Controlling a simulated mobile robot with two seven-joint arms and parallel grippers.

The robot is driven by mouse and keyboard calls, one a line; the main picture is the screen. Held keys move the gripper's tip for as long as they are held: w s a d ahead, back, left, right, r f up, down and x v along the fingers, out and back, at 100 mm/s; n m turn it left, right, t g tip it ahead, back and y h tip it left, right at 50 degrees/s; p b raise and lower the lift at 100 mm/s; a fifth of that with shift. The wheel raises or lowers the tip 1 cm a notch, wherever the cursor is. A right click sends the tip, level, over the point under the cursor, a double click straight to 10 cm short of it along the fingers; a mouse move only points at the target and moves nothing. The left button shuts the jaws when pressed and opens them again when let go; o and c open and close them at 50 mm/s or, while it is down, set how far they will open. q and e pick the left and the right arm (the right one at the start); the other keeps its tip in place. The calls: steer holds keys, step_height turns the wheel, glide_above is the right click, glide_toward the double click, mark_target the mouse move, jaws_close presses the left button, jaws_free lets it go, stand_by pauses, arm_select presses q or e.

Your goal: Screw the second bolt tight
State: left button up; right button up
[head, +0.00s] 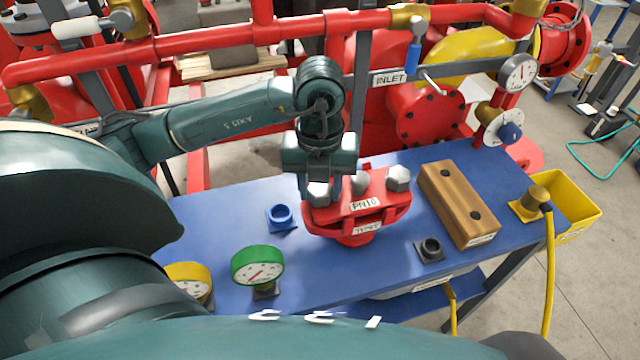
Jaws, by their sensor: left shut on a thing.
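A red flange assembly (370,212) labelled PN10 stands on the blue bench. Three grey hex-headed bolts show on its top: a left bolt (318,193), a middle bolt (360,184) and a right bolt (398,178). My left gripper (319,186) points down over the left end of the flange and is shut on the left bolt, whose head partly shows between the fingers. The gripper hides part of that bolt and of the flange behind it. The middle and right bolts stand clear of the gripper. My right gripper is not in view.
The blue bench (225,225) also carries a green gauge (258,266), a yellow gauge (189,280), a blue ring fitting (282,216), a dark fitting (431,250) and a wooden block (458,204) with two holes. Red piping (210,38) runs behind. A yellow bin (570,205) hangs right.

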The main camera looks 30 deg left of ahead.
arm_select(q)
steer(key=c, duration=0.3)
steer(key=shift+f+m+b, duration=0.25)
steer(key=shift+m+b, duration=0.7)
steer(key=shift+m, duration=0.15)
steer(key=m+b, duration=0.3)
steer(key=m, duration=0.2)
steer(key=m+b, duration=0.2)
steer(key=m, duration=0.1)
steer(key=m+b, duration=0.2)
steer(key=m, duration=0.2)
steer(key=shift+r, duration=0.1)
steer(key=shift+r+m, duration=0.15)
steer(key=shift+m, duration=0.25)
steer(key=o, duration=1.1)
steer(key=shift+c, duration=0.2)
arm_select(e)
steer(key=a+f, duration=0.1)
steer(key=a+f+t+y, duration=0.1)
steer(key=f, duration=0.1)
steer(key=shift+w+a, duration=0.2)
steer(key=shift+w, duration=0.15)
